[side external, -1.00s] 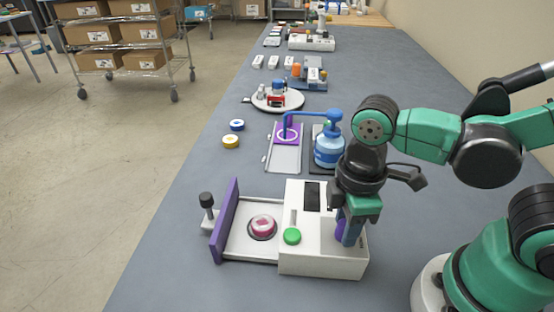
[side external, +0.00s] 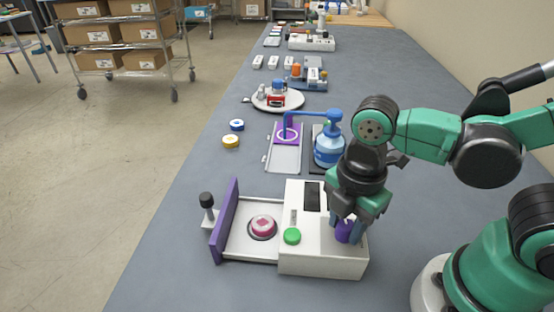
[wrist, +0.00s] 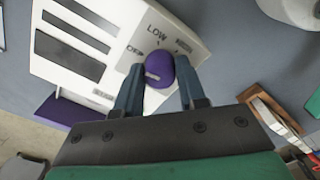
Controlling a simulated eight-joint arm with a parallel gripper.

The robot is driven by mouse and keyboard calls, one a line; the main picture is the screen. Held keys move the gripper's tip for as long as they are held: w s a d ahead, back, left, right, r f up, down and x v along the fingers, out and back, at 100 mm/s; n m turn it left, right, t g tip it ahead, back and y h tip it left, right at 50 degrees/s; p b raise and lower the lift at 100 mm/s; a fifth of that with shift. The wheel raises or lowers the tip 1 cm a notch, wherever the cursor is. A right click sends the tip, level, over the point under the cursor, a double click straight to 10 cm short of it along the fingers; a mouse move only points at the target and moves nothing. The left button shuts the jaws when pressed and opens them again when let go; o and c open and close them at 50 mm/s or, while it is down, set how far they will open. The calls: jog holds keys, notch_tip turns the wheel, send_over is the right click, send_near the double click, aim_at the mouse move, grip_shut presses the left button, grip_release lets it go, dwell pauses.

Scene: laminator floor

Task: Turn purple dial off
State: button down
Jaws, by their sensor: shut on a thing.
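The purple dial (side external: 344,230) sits on the right part of the white laminator's top (side external: 318,262). In the wrist view the purple dial (wrist: 159,70) shows a pale pointer mark at its lower left, with "LOW" and "OFF" printed on the panel around it. My gripper (side external: 345,238) reaches down from above, and its two blue fingers are shut on the dial, one at each side. In the wrist view my gripper (wrist: 158,92) has a finger left and right of the dial. The fingers partly hide the dial in the side view.
The laminator has a green button (side external: 292,236), a dark slot, a purple panel (side external: 226,220) and a tray with a pink-topped round piece (side external: 262,227). A blue pump bottle (side external: 329,148) stands behind. The bench to the left front is clear.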

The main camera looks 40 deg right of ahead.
aim_at(345, 221)
dwell(0.4)
jog(key=c, duration=0.5)
grip_release()
jog(key=shift+r, duration=0.1)
jog(key=shift+r, duration=2.7)
jog(key=shift+w+d+m, duration=0.15)
jog(key=shift+w+m, duration=0.1)
jog(key=shift+m, duration=0.25)
jog(key=w+d+m+t, duration=0.1)
jog(key=m, duration=0.2)
jog(key=w+d+m+t, duration=0.1)
jog(key=w+m, duration=0.1)
jog(key=m, duration=0.1)
jog(key=w+d+m+t, duration=0.1)
jog(key=m+t, duration=0.1)
jog(key=m, duration=0.1)
jog(key=shift+w+d+y, duration=0.15)
jog(key=shift+w+y, duration=0.05)
jog(key=shift+y, duration=0.1)
jog(key=w+d+m+t, duration=0.1)
jog(key=m, duration=0.1)
jog(key=w+d+m+t, duration=0.1)
jog(key=m, duration=0.2)
jog(key=d+r+m+t, duration=0.1)
jog(key=m, duration=0.1)
jog(key=shift+w+d+m, duration=0.25)
jog(key=shift+w+m, duration=0.15)
